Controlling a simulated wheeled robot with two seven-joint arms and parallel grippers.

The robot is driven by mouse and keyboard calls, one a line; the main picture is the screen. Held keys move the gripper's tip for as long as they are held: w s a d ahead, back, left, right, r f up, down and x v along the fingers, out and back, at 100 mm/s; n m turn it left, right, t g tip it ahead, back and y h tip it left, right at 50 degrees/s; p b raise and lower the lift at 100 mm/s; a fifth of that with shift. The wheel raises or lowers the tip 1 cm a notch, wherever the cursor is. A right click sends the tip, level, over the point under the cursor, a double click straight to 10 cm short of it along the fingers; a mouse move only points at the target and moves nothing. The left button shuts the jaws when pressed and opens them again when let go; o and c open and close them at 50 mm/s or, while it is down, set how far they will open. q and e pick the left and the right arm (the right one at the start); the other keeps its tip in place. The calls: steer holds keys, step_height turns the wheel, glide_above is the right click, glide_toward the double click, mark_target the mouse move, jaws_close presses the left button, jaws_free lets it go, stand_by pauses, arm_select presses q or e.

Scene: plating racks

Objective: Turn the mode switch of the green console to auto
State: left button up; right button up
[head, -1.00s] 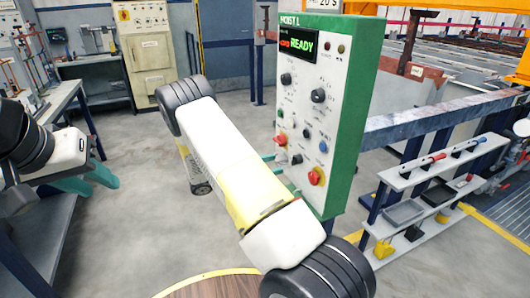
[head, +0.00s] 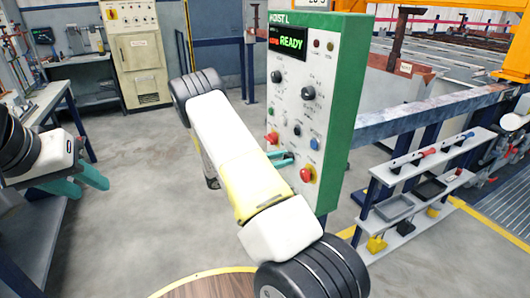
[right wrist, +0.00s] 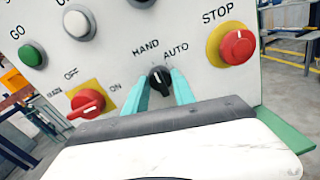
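The green console (head: 342,115) stands in the middle of the head view, with a white front panel and a lit READY display. Its mode switch (right wrist: 159,80) is a small black knob below the HAND and AUTO labels in the right wrist view. A pale mark on it points roughly up; I cannot tell exactly which label it is set to. My right gripper (head: 283,158) has its teal fingers on both sides of this knob, close against it, and hides it in the head view. My left gripper (head: 82,182) is open and empty at the far left, away from the console.
A red OFF/ON switch (right wrist: 87,103) sits left of the knob and a red STOP button (right wrist: 238,47) right of it. A green GO button (right wrist: 31,54) is further left. A shelf rack (head: 425,185) stands right of the console. Open floor lies to the left.

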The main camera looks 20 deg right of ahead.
jaws_close()
steer(key=shift+m, duration=0.3)
steer(key=m, duration=1.1)
steer(key=shift+t+y, duration=0.3)
stand_by(0.3)
steer(key=o, duration=0.6)
jaws_free()
steer(key=shift+o, duration=0.2)
